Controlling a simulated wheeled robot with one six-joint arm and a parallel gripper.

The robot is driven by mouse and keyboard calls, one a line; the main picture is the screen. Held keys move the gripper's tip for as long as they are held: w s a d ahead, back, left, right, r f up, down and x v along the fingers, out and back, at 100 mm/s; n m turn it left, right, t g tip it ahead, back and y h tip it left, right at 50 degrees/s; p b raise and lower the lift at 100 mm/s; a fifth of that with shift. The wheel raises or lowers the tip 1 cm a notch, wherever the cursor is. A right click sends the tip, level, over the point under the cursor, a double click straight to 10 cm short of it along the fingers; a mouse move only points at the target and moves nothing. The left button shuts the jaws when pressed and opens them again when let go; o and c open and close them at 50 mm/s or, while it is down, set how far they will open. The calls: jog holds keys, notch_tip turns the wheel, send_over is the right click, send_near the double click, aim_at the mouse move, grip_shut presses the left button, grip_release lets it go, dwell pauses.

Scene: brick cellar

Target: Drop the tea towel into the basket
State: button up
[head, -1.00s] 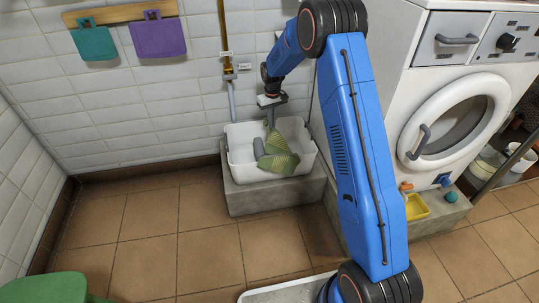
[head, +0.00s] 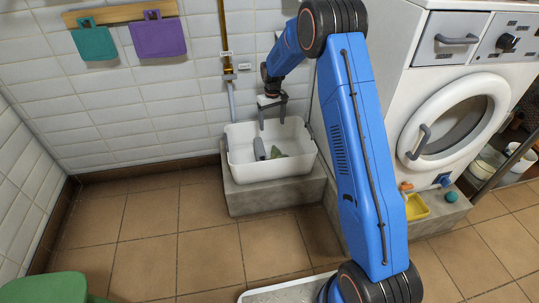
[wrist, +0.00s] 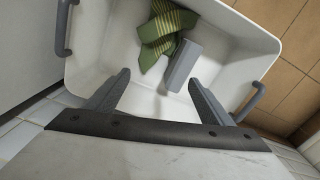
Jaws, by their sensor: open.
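The green striped tea towel (wrist: 163,27) lies crumpled inside the white basket (wrist: 222,32) in the wrist view, beside a grey block-like object. In the head view only a small part of the towel (head: 278,152) shows above the front wall of the basket (head: 275,171). My gripper (head: 273,124) is open and empty over the back part of the basket. Its two spread fingers also show in the wrist view (wrist: 160,88), apart from the towel.
The grey object (wrist: 182,66) lies in the basket against the towel. The basket stands on a stone block (head: 270,198) by the tiled wall.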

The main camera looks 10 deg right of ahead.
jog(key=shift+r, duration=2.75)
notch_tip(320, 180, up, 17)
jog(key=shift+r, duration=0.15)
